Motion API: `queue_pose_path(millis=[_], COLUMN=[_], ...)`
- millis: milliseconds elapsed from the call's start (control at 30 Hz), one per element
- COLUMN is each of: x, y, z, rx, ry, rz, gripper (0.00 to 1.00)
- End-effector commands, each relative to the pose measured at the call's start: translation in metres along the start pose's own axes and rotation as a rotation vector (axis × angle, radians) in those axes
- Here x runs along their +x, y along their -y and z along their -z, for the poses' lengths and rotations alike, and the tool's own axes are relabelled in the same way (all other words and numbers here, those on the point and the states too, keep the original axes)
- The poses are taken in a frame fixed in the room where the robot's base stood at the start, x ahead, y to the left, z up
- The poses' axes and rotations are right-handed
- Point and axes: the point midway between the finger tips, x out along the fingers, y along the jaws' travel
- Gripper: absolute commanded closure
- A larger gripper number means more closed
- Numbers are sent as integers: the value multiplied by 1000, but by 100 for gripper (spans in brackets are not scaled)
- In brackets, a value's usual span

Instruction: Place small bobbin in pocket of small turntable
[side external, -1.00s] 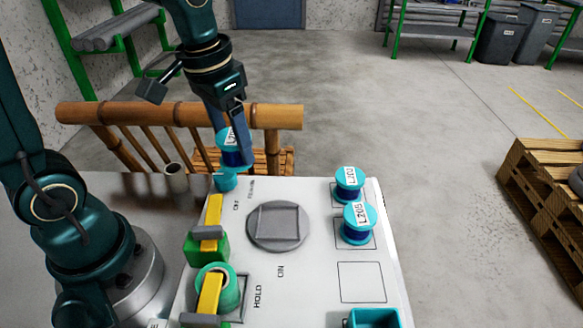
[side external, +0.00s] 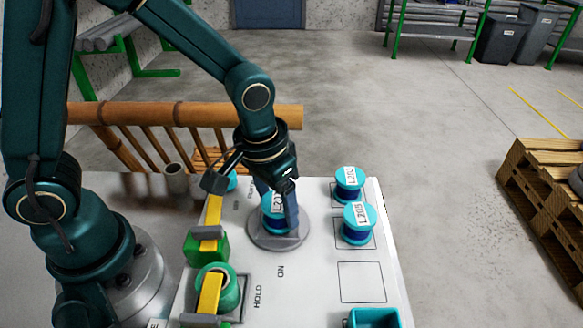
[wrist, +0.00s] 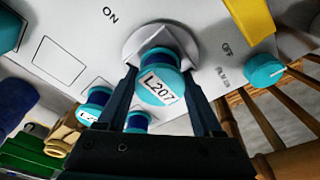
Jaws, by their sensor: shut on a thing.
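My gripper (side external: 278,212) is shut on the small bobbin labelled L207 (side external: 270,212), with cyan flanges and blue cable. It holds the bobbin over the middle of the grey round turntable (side external: 256,238) on the white panel. In the wrist view, the bobbin (wrist: 160,88) sits between both fingers with the turntable (wrist: 132,45) right behind it. The bobbin looks upright. The bobbin and fingers hide the square pocket, so I cannot tell whether the bobbin's base is inside it or just above.
Two more bobbins, L202 (side external: 349,184) and L205 (side external: 358,223), stand at the panel's right, with an empty marked square (side external: 361,282) in front. A cyan knob (wrist: 264,70) is near OFF.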

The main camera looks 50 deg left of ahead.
Motion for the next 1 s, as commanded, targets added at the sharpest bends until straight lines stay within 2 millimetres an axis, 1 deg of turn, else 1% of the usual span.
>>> queue_pose_path(millis=[167,300,333,367,400,767,867,967,1000], x=[0,3,2,2,2,0,-9,-24,-32], y=[0,0,0,0,0,0,0,0,0], z=[0,0,0,0,0,1,2,2,2], rx=[-1,0,0,0,0,0,0,-1,-1], ry=[-1,0,0,0,0,-2,-6,-8,-9], rz=[0,0,0,0,0,-1,-2,-2,-3], gripper=[100,100,21,10,3,3,3,3,3])
